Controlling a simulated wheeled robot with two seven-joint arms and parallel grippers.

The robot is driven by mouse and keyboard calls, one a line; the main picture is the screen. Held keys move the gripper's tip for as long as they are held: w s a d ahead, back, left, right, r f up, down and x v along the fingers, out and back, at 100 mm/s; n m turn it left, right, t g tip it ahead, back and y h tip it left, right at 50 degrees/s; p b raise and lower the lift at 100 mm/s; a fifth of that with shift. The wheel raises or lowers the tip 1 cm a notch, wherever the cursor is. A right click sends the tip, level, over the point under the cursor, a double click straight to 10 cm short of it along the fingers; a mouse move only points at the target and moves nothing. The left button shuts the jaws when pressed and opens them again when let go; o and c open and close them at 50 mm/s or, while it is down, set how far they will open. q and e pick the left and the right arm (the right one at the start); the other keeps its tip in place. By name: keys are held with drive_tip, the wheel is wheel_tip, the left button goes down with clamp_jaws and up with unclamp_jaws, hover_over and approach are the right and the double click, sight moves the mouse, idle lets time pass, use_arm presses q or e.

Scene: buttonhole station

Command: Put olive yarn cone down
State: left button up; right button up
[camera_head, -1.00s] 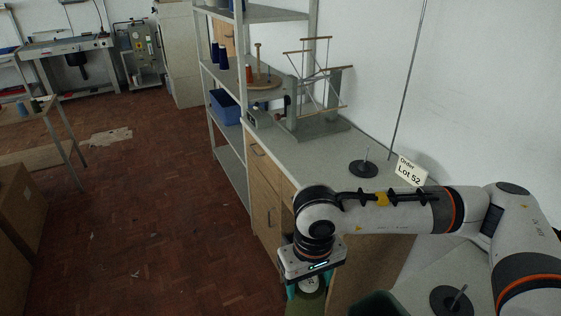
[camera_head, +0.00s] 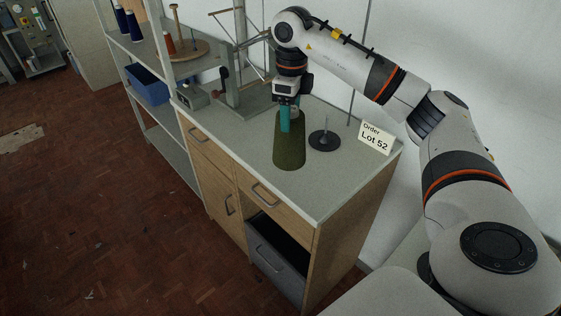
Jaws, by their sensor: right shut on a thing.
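The olive yarn cone (camera_head: 289,151) is upright over the grey counter top (camera_head: 240,150), left of a black disc stand with a short peg (camera_head: 324,140). My right gripper (camera_head: 289,120) points down from above, with its teal fingers shut on the upper part of the cone. The cone's base appears at the counter surface, but I cannot tell whether it touches. The gripper hides part of the cone's top. My left gripper is not in view.
An "Order Lot 52" card (camera_head: 376,138) stands at the counter's right edge. A yarn winder (camera_head: 240,85) stands behind the cone. The counter's front left is clear.

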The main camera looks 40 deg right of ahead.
drive_tip(key=d+r+m, duration=0.2)
drive_tip(key=d+m, duration=0.2)
drive_tip(key=m, duration=0.1)
drive_tip(key=shift+m, duration=0.4)
wheel_tip(320, 180, down, 10)
drive_tip(key=shift+w+d+r+p, duration=0.1)
drive_tip(key=shift+w+p, duration=0.05)
drive_tip(key=shift+p, duration=1.05)
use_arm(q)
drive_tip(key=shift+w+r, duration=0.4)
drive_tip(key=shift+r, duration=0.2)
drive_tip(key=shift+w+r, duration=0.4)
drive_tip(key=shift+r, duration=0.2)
use_arm(e)
drive_tip(key=shift+f, duration=0.2)
drive_tip(key=o, duration=1.4)
drive_tip(key=shift+f, duration=0.1)
